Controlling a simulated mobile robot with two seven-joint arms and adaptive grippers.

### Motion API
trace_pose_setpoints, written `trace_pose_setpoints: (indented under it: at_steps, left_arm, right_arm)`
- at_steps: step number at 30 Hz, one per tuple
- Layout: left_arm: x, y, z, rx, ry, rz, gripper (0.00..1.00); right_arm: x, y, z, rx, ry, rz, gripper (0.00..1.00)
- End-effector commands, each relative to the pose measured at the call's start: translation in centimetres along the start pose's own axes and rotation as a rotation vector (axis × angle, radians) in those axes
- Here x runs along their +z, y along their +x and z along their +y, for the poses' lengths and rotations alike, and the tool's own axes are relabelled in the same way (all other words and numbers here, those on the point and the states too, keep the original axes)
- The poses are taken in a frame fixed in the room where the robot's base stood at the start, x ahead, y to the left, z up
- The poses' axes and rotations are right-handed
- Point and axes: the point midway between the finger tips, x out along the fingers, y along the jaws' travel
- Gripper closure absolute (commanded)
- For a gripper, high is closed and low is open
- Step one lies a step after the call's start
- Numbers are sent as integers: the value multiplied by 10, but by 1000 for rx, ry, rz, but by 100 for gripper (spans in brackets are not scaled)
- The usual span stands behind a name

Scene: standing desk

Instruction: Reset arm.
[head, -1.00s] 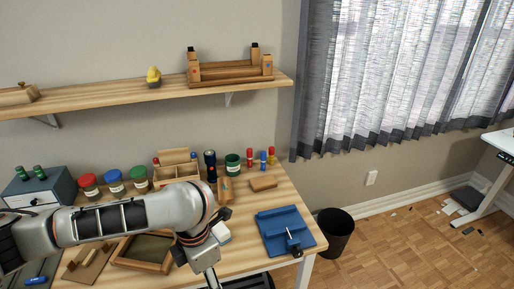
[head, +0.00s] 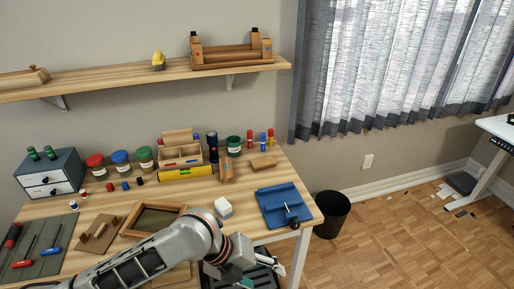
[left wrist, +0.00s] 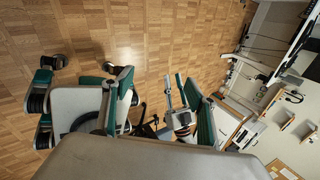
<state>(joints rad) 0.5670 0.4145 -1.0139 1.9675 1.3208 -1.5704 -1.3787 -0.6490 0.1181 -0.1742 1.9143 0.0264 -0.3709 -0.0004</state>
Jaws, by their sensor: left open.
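My left gripper (head: 246,281) is at the bottom of the head view, just past the front edge of the wooden desk (head: 75,203). My left arm reaches to it from the lower left and covers part of the desk front. In the left wrist view the teal-lined fingers of the gripper (left wrist: 162,103) stand apart with nothing held between them.
A blue vise-like tray (head: 275,205) and a white block (head: 223,207) lie near the desk's right front. A wooden frame (head: 152,219) lies close behind my arm. A black bin (head: 333,214) stands right of the desk.

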Motion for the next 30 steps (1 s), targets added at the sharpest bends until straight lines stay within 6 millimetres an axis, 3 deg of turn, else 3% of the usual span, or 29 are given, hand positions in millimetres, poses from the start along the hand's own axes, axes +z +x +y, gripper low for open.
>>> trace_pose_setpoints:
  at_steps: [5,11,14,19,24,27,30]
  left_arm:
    - [9,25,-8,-207,-508,-67,42]
    - [30,38,23,-415,-1056,-147,42]
    - [36,42,56,-511,-1314,-195,42]
    - [31,43,134,-666,-1708,-296,42]
    - [3,35,221,-805,-2008,-413,42]
    - [-17,28,260,-866,-2116,-468,42]
    - [-32,22,285,-906,-2178,-504,42]
  right_arm:
    - [3,-1,2,-1,-7,-4,74]
    - [5,-2,2,-1,-8,-7,74]
    - [5,-2,1,-2,-8,-8,74]
    - [5,-2,1,-2,-6,-8,74]
    - [5,-2,0,-2,-3,-8,74]
    - [4,-2,-1,-2,0,-8,74]
    - [4,-2,-2,-2,2,-8,74]
